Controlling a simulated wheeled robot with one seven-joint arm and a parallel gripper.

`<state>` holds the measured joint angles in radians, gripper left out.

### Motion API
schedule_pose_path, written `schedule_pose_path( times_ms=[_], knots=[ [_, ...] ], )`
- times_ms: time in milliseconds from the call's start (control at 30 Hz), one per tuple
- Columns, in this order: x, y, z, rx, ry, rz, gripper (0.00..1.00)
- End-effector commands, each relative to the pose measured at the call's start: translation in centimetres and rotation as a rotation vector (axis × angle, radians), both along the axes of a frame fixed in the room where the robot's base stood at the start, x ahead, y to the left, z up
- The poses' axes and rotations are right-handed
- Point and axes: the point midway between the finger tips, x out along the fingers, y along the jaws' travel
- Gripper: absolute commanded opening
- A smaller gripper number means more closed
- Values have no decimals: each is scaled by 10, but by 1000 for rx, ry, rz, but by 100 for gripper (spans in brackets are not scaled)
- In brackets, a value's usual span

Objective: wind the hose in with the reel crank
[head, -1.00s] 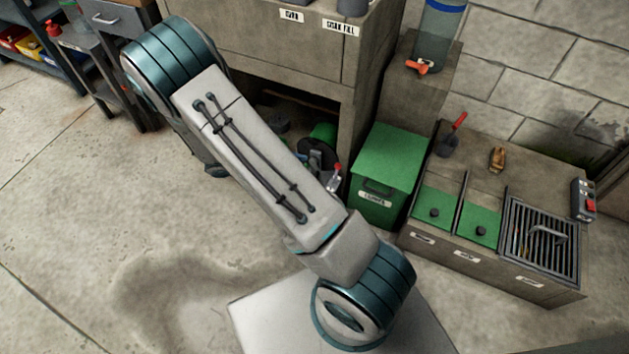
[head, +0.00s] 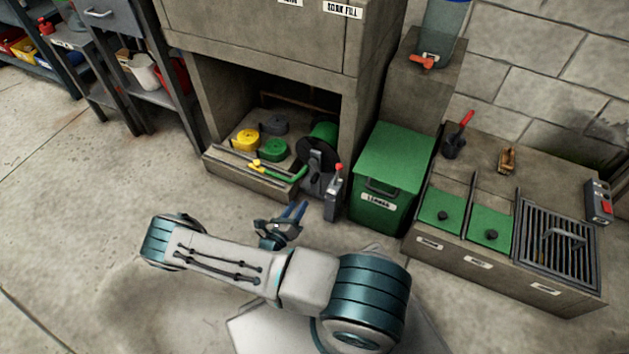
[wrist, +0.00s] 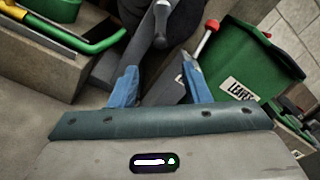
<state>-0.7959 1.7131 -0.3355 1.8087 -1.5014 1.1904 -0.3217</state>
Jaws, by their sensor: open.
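The hose reel (head: 316,158) stands at the right of the low opening under the bench, a dark disc with green hose (head: 325,131) behind it. A dark crank arm and handle (wrist: 161,20) show at the top of the wrist view. A red-knobbed lever (head: 338,178) stands on a grey post right of the reel; it also shows in the wrist view (wrist: 207,38). The hose's green end with a yellow fitting (head: 262,167) lies over the front ledge. My gripper (head: 296,210) is open and empty, in front of the reel; its blue fingertips (wrist: 158,75) point toward it, apart from the handle.
Yellow (head: 246,140), grey and green coils sit in the opening behind a concrete ledge (head: 235,175). A green leaves bin (head: 385,170) stands close right of the reel. A concrete counter with green lids and a grate (head: 558,240) is farther right. Floor at left is clear.

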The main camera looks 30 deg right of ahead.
Motion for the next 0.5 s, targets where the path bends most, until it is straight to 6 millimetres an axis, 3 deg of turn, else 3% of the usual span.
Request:
schedule_pose_path(
  times_ms=[167,500],
  knots=[
    [13,-18,-3,-3,-1,0,43],
    [56,-76,-4,0,-1,-3,43]
  ],
)
